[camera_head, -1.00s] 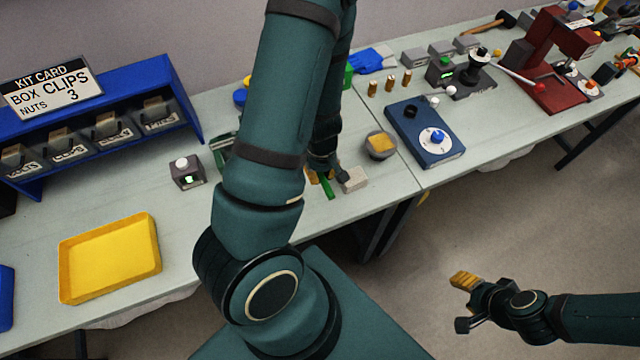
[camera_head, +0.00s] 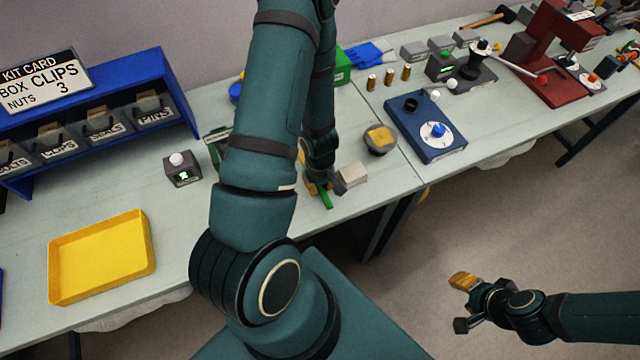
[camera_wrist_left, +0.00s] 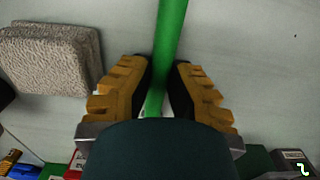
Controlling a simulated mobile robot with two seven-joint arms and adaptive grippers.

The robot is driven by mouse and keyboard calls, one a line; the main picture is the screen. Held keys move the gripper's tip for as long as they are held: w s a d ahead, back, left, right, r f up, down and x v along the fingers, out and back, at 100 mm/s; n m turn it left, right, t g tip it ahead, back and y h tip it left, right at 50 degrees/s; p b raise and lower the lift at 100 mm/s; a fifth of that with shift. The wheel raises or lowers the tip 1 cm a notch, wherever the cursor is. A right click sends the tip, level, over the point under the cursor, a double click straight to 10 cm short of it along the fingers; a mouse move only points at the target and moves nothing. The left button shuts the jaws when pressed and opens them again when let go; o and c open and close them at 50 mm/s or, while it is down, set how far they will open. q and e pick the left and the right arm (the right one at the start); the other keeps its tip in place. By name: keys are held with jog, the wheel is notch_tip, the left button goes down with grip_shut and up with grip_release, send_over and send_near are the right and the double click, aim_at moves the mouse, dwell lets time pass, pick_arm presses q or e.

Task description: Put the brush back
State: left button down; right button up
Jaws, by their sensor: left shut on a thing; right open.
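The brush shows only as a green handle (camera_head: 327,200), which also crosses the upper middle of the left wrist view (camera_wrist_left: 171,40). Its bristles are not visible. My left gripper (camera_head: 321,187) is shut on the handle, with its yellow fingers on either side of it in the left wrist view (camera_wrist_left: 160,85). It is at the table's front part, just left of a rough grey-beige block (camera_head: 352,174). I cannot tell whether the handle touches the table. My right gripper (camera_head: 462,303) is open and empty, over the floor away from the table.
A yellow tray (camera_head: 150,255) lies at the front left, below a blue bin rack (camera_head: 180,90). A small grey button box (camera_head: 183,172) stands behind the tray. My left arm hides the table's middle.

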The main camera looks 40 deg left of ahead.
pick_arm(q)
jog(key=shift+f, duration=0.2)
jog(key=c, duration=1.1)
grip_release()
jog(key=shift+o, duration=0.2)
jog(key=shift+r, duration=0.15)
notch_tip(320, 180, up, 7)
jog(key=p, duration=0.3)
jog(key=shift+r, duration=0.35)
jog(key=shift+a+r, duration=0.1)
jog(key=shift+r, duration=2.1)
